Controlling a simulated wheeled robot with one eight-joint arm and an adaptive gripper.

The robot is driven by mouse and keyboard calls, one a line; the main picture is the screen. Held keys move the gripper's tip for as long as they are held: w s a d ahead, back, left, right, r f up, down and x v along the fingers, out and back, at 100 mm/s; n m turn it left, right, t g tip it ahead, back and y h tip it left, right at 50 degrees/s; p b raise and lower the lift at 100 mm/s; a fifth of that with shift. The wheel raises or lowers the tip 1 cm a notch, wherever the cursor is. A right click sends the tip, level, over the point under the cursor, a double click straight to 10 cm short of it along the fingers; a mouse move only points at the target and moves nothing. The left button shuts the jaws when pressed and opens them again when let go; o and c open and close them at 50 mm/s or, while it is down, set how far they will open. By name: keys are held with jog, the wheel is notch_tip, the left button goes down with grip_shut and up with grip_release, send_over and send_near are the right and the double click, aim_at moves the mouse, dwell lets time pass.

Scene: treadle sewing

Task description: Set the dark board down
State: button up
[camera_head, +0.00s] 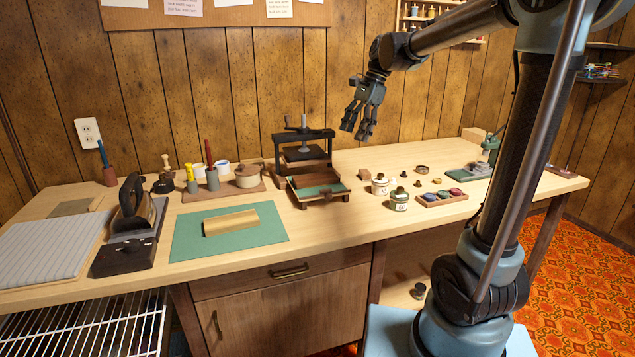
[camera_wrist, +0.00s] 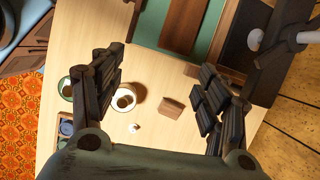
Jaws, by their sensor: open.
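A dark brown board (camera_wrist: 185,24) lies flat across the green bed of a wooden tray in the wrist view. In the head view it shows small in the tray (camera_head: 318,198), at the front of a black screw press (camera_head: 303,137). My gripper (camera_head: 357,124) hangs in the air above the bench, to the right of the press and higher than it. In the wrist view my gripper (camera_wrist: 160,88) has its fingers spread wide with nothing between them; the board is beyond the fingers, apart from them.
Pale jars (camera_head: 380,185), a small wooden block (camera_head: 364,175) and a tray of coloured pads (camera_head: 440,196) stand right of the press. A green mat (camera_head: 262,235) with a tan roll lies to the left. The bench front below the press tray is clear.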

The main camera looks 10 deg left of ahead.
jog(key=m, duration=0.1)
send_near(317, 177)
jog(key=f, duration=0.3)
jog(key=shift+w+a+f+g, duration=0.1)
jog(key=shift+w+a+g, duration=0.15)
jog(key=shift+w+g, duration=0.15)
jog(key=x, duration=0.4)
jog(key=shift+s+a, duration=0.25)
jog(key=shift+a, duration=0.1)
jog(key=shift+s+a+f, duration=0.15)
jog(key=shift+f, duration=0.4)
jog(key=shift+c, duration=0.3)
jog(key=c, duration=0.9)
